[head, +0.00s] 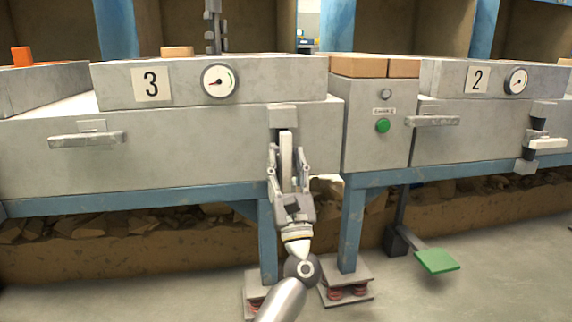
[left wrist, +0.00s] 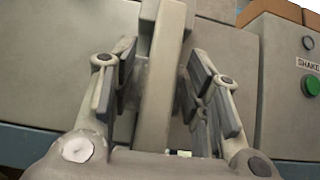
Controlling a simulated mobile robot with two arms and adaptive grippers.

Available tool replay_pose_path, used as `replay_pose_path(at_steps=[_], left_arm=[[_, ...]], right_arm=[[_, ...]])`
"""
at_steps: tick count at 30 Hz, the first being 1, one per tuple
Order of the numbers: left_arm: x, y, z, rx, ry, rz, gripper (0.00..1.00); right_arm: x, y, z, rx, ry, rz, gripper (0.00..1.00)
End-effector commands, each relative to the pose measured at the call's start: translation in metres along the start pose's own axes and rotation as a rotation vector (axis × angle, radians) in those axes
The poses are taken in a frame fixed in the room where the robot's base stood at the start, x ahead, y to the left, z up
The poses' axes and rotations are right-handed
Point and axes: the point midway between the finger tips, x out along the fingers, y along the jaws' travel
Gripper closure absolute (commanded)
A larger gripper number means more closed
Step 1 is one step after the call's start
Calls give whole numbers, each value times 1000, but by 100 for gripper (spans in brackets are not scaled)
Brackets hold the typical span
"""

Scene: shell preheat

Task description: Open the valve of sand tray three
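Sand tray three (head: 120,150) is a grey box with a "3" label (head: 151,84) and a round dial (head: 219,81), its needle pointing left. The valve's pale bar handle (head: 286,148) hangs upright below a grey block at the tray's right end. It also fills the middle of the left wrist view (left wrist: 163,75). My left gripper (head: 287,165) reaches up from below, with one finger on each side of the handle. In the left wrist view the fingers (left wrist: 163,85) are apart, with a gap visible left of the handle. My right gripper is not in view.
A control box (head: 375,125) with a green button (head: 382,126) stands just right of the handle. Sand tray two (head: 465,145) is farther right, with its valve handle (head: 547,144) lying sideways. Blue legs (head: 352,225) and a green pedal (head: 436,261) are below.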

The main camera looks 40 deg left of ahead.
Motion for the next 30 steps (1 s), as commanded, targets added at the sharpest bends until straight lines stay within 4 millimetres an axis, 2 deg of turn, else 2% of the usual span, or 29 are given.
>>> replay_pose_path(at_steps=[8,15,21,30], left_arm=[[9,0,8,-3,-1,3,57],[40,0,41,-8,-2,6,57],[61,-1,61,-5,0,3,57],[70,-2,71,-1,0,0,57]], right_arm=[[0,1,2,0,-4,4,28],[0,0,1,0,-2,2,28],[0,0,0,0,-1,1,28],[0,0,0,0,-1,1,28]])
